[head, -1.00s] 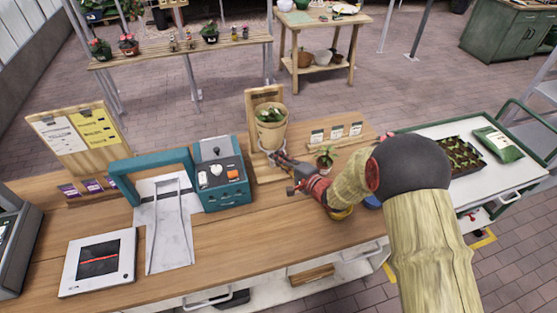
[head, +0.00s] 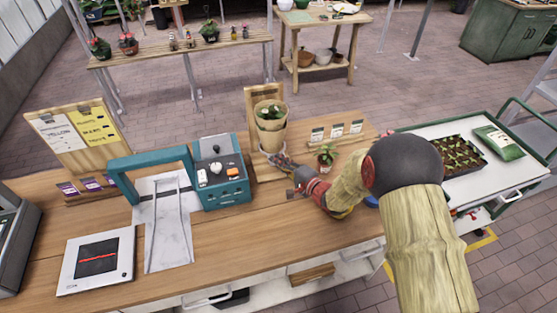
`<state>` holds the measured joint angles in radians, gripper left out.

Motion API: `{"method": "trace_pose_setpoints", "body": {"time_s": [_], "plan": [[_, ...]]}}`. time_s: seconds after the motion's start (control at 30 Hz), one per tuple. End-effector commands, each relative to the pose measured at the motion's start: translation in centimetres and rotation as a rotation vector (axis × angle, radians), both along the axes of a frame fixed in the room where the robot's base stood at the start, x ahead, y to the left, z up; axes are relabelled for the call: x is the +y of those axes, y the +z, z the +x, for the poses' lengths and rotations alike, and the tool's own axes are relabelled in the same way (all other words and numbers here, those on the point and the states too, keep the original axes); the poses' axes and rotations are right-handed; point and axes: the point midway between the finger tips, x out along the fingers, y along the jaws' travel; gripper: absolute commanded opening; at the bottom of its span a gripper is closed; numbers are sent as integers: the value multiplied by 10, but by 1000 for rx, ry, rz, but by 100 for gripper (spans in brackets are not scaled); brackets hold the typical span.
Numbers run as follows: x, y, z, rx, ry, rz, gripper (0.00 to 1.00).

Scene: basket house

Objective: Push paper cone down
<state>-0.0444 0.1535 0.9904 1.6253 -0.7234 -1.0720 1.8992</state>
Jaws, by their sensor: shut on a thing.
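A tan paper cone (head: 271,141) stands around a plant with green leaves (head: 270,112) at a wooden stand (head: 250,97) on the workbench. The cone is wide at the top and narrows downward, and a rim or step shows partway up it. My gripper (head: 272,158) is at the cone's lower part, coming from the right. Its fingers are small here and partly merge with the cone's base; it appears shut on the cone's lower part.
A teal machine (head: 217,172) stands left of the cone. A small potted plant (head: 326,157) and a card holder (head: 337,133) are close on the right. The bench front (head: 230,248) is clear. A white cart (head: 470,175) stands at the right.

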Motion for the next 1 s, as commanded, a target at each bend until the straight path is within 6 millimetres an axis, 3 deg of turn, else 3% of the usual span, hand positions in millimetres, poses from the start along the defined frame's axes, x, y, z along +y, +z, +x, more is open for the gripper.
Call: {"method": "trace_pose_setpoints", "body": {"time_s": [0.03, 0.23, 0.6, 0.63, 0.7, 0.83, 1.0], "plan": [[0, -23, -2, 9, 1, -2, 0], [0, -56, -1, 6, 0, -2, 0], [0, -57, -1, 4, -1, -2, 0], [0, -57, -1, 4, 0, -2, 11], [0, -57, -1, 3, 0, -1, 15], [0, -57, -1, 3, 0, -1, 23], [0, -57, -1, 3, 0, -1, 24]]}}
